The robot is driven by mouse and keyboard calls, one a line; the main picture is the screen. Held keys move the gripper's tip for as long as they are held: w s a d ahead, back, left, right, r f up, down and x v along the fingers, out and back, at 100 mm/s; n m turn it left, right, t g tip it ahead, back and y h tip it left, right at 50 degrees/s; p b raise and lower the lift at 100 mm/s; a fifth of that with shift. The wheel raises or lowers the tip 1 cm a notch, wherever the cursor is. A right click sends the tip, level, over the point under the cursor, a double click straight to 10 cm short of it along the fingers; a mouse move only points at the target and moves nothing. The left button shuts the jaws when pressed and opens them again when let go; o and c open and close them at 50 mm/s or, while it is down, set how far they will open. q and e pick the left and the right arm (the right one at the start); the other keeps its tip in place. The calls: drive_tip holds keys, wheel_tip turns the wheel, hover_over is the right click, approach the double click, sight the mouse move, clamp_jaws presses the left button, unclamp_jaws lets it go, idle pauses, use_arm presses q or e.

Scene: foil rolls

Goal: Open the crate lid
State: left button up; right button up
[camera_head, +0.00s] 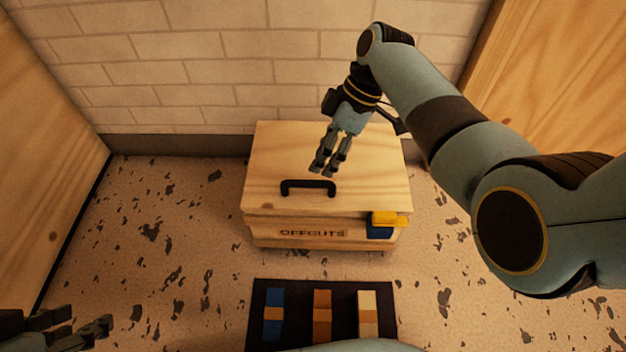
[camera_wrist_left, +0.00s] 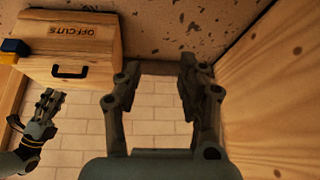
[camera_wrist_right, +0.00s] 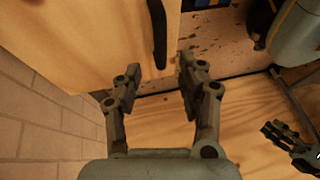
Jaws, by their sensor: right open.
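The wooden crate (camera_head: 340,234), marked OFFCUTS, stands on the floor against the brick wall. Its flat wooden lid (camera_head: 285,150) looks shut, with a black bar handle (camera_head: 308,184) near the front edge. My right gripper (camera_head: 323,168) is open and empty, pointing down over the lid just behind the handle. In the right wrist view the handle (camera_wrist_right: 160,35) appears beyond the fingertips, in line with the gap between them. My left gripper (camera_head: 88,328) is low at the left, away from the crate. In the left wrist view its fingers (camera_wrist_left: 160,75) are apart and empty.
A dark mat (camera_head: 342,290) with several coloured rolls lies in front. Wooden panels (camera_head: 40,130) stand on both sides. Speckled floor left of the crate is clear.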

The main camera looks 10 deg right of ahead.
sight(310, 181)
drive_tip(key=b+x, duration=0.1)
drive_tip(key=x, duration=0.2)
drive_tip(key=shift+s+f+b, duration=0.15)
drive_tip(key=shift+f+b, duration=0.15)
drive_tip(key=shift+b, duration=0.05)
drive_tip(key=shift+a+f+b, duration=0.3)
drive_tip(key=shift+f+b, duration=0.15)
drive_tip(key=shift+f, duration=0.2)
use_arm(q)
drive_tip(key=shift+d+f+t+b, duration=0.2)
drive_tip(key=shift+f+t+b, duration=0.15)
drive_tip(key=shift+f+t, duration=1.9)
use_arm(e)
drive_tip(key=shift+s+a+f, duration=0.1)
drive_tip(key=shift+a+f, duration=0.2)
drive_tip(key=shift+f, duration=0.25)
clamp_jaws()
